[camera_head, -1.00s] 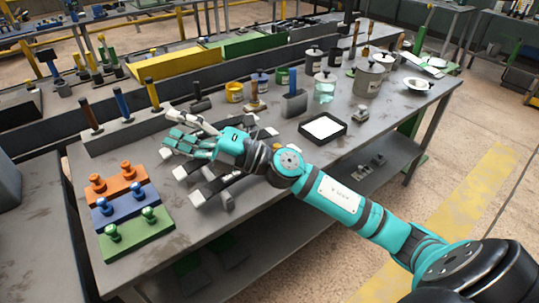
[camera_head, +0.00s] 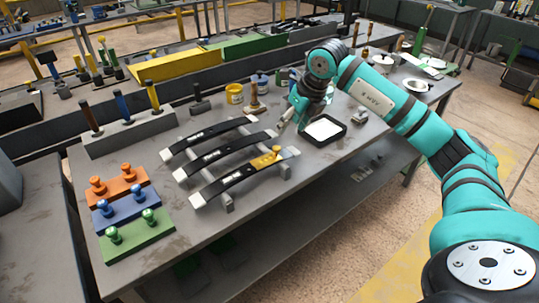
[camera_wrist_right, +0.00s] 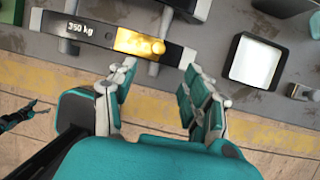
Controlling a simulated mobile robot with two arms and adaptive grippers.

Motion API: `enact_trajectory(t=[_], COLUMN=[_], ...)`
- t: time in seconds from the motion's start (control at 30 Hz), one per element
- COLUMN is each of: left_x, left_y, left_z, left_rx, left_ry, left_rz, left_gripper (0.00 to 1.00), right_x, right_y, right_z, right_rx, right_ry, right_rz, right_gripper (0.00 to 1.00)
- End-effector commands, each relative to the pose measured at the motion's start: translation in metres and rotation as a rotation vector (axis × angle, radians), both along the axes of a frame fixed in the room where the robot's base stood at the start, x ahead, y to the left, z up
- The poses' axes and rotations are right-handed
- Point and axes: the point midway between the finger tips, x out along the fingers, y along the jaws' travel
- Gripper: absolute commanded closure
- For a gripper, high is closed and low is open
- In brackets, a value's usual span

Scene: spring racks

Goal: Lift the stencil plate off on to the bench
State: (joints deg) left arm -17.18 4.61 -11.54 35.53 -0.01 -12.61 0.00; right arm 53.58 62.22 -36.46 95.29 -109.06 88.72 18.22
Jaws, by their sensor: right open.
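The yellow-gold stencil plate (camera_head: 266,160) with a small knob lies on the nearest of three dark curved springs (camera_head: 238,178) on the bench (camera_head: 190,240). In the right wrist view the plate (camera_wrist_right: 134,42) lies beside the "350 kg" lettering. My right gripper (camera_head: 290,122) is beyond the plate and to its right, near the black tray, partly hidden by its own wrist. In the right wrist view its fingers (camera_wrist_right: 158,75) are spread and empty, with the plate past them at upper left. A small dark jointed shape (camera_wrist_right: 24,116) at that view's left edge may be my left gripper; its jaws are unclear.
A black tray with a white inside (camera_head: 323,129) stands right of the springs. Orange (camera_head: 118,188), blue (camera_head: 126,208) and green (camera_head: 137,236) blocks with pegs are at the left. Pots and tools line the back. Bare bench lies in front of the springs.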

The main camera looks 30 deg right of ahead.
Motion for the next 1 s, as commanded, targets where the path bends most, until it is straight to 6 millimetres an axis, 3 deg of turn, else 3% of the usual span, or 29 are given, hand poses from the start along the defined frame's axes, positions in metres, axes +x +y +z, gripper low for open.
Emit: enact_trajectory(t=[0.1, 0.3, 0.57, 0.8, 1.0], left_x=[0.0, 0.0, 0.0, 0.0, 0.0], left_y=[0.0, 0.0, 0.0, 0.0, 0.0], left_z=[0.008, 0.013, 0.022, 0.033, 0.033], left_rx=[0.0, 0.0, 0.0, 0.0, 0.001], left_ry=[0.0, 0.0, 0.0, 0.0, 0.0], left_rz=[0.0, 0.0, 0.0, 0.001, 0.002], left_gripper=[0.16, 0.16, 0.16, 0.16, 0.16], right_x=[0.01, 0.022, 0.029, 0.041, 0.043], right_y=[0.004, 0.006, 0.009, 0.013, 0.013], right_z=[-0.024, -0.052, -0.07, -0.102, -0.108], right_rx=[0.002, 0.002, 0.003, 0.003, 0.001], right_ry=[0.005, 0.001, 0.002, 0.001, -0.001], right_rz=[0.002, 0.002, 0.003, 0.003, 0.003], right_gripper=[0.5, 0.5, 0.5, 0.5, 0.5])
